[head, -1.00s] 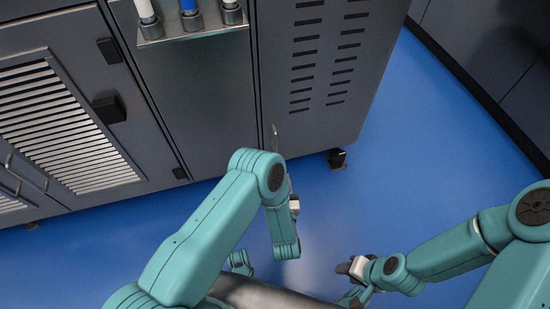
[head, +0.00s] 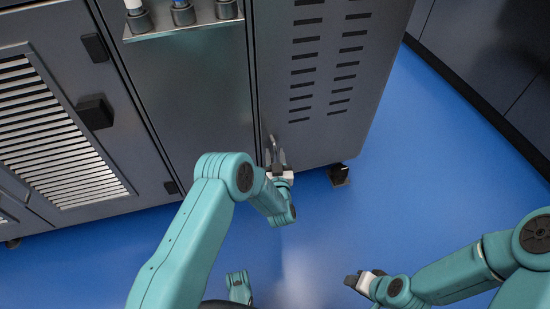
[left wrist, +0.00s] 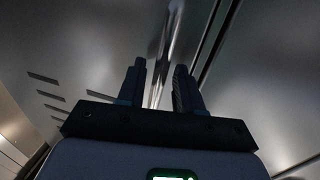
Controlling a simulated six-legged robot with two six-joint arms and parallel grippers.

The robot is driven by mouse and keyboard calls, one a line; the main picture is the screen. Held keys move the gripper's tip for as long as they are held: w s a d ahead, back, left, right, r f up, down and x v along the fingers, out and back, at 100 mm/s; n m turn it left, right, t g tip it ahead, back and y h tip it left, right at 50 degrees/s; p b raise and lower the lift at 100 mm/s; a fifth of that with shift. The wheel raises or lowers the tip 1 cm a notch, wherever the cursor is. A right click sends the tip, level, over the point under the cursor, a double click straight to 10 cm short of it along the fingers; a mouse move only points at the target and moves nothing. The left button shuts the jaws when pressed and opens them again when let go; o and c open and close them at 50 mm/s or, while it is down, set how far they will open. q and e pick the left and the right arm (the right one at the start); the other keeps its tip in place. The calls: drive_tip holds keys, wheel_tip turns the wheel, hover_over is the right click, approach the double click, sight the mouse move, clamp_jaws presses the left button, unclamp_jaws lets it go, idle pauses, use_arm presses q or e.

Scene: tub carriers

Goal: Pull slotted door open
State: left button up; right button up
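The slotted door (head: 325,75) is the dark grey cabinet panel with rows of black slots in the head view. It looks closed, flush with the cabinet. Its upright metal handle (head: 273,145) is near the panel's lower left edge. My left gripper (head: 278,158) is at the handle's lower part. In the left wrist view its two fingers (left wrist: 158,85) are apart, with a shiny upright bar, seemingly the handle, in the gap between them; I cannot tell if they touch it. My right gripper (head: 352,280) is over the floor, away from the door; its finger gap is not clear.
Left of the slotted door are a plain panel (head: 190,90) under a shelf with bottle-like items (head: 182,14), and a louvred door (head: 50,135). A cabinet foot (head: 339,174) is below the door's corner. Blue floor (head: 430,180) is clear to the right.

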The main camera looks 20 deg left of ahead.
use_arm(q)
drive_tip(key=shift+w+a, duration=0.1)
drive_tip(key=shift+w, duration=0.2)
use_arm(e)
drive_tip(key=shift+w+f, duration=0.1)
